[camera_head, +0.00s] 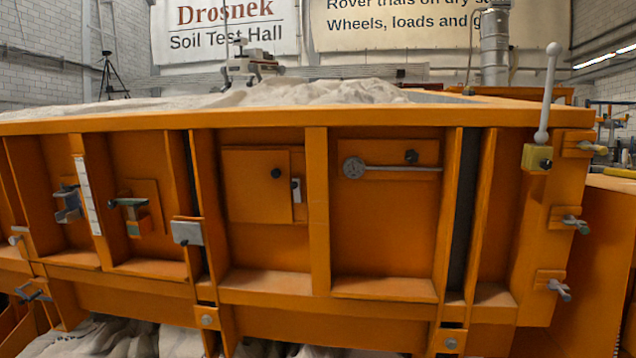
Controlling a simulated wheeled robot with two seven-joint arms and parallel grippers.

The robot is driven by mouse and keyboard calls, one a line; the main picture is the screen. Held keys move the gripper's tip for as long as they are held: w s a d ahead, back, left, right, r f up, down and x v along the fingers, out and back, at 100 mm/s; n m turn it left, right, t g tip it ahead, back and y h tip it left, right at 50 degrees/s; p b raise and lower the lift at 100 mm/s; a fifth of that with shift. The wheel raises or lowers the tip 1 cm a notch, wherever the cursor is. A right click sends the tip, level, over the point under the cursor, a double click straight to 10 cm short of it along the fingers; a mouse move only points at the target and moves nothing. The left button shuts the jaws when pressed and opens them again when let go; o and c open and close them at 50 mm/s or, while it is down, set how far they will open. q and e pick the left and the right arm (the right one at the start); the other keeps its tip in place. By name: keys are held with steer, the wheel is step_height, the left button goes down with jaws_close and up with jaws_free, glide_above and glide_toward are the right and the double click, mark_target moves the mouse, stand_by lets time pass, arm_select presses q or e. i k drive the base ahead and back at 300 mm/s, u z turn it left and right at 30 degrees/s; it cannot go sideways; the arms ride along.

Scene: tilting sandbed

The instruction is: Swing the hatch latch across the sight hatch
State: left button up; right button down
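The sight hatch appears to be the square orange plate (255,190) with a dark round knob (275,173), in the middle bay of the sandbed's side wall. A small pale latch piece (297,190) sits at its right edge. It stands about upright beside the plate and does not lie across its face. The plate looks closed against the wall. Neither of my grippers is in view.
In the bay to the right, a grey rod with a round disc (354,168) lies level below a dark knob (411,156). A ball-topped lever (547,90) stands at the right corner. Orange ribs (317,210) and a lower ledge (265,280) frame the hatch bay.

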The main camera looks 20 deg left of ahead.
mark_target(295, 185)
steer(key=i, duration=0.45)
steer(key=u, duration=1.65)
steer(key=i, duration=1.15)
steer(key=z, duration=0.05)
